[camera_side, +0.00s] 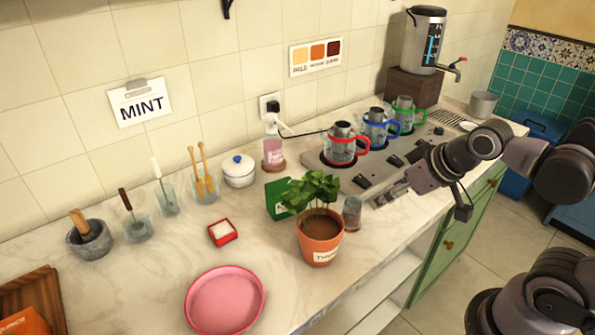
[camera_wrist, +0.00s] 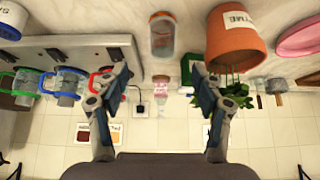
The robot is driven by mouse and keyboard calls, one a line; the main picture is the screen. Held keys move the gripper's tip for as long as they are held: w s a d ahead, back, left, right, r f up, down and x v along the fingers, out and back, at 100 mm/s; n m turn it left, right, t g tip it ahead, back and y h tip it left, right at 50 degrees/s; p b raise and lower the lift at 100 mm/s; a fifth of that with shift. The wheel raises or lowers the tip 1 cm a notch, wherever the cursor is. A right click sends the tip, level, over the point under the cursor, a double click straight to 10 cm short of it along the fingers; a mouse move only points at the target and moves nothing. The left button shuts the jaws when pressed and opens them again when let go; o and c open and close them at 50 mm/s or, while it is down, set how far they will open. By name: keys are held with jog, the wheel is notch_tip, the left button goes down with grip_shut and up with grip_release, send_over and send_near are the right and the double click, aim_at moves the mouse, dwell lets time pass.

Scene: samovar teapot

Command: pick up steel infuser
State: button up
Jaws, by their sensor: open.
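My gripper (camera_side: 416,183) is to the right of the potted plant, above the front of the counter. In the wrist view its two fingers (camera_wrist: 160,82) are spread wide with nothing between them. I cannot tell for sure which thing is the steel infuser. Dark metallic cylinders stick up inside the red-handled mug (camera_side: 341,147), the blue-handled mug (camera_side: 375,128) and the green-handled mug (camera_side: 404,114). A small clear jar with reddish-brown contents (camera_side: 352,213) stands beside the pot; it also shows in the wrist view (camera_wrist: 162,36), beyond the fingertips and apart from them.
The terracotta plant pot (camera_side: 320,243) stands left of the jar, close to it. A pink plate (camera_side: 224,300) lies at the front left. A green box (camera_side: 278,199) stands behind the pot. The grey burner panel (camera_side: 385,165) carries the mugs. Bare counter lies between plate and pot.

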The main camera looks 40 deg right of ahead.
jog(key=shift+r, duration=0.1)
jog(key=w+d+r+n+g+h, duration=0.1)
jog(key=w+d+r+n+g, duration=0.1)
jog(key=w+d+r+n, duration=0.45)
jog(key=w+d+r+n+g+h, duration=0.15)
jog(key=w+d, duration=0.25)
jog(key=w, duration=0.5)
jog(key=w+d+r+n+g+h, duration=0.1)
jog(key=w+d+r+n+g, duration=0.1)
jog(key=w+d+r+n, duration=0.5)
jog(key=w+d+f+n+g+h, duration=0.1)
jog(key=w+d+f+n+g, duration=0.1)
jog(key=w+d+f, duration=0.45)
jog(key=s+x, duration=0.1)
jog(key=x, duration=0.9)
jog(key=shift+s+d, duration=0.15)
jog(key=shift+d, duration=0.1)
jog(key=shift+r, duration=0.1)
jog(key=c, duration=1.3)
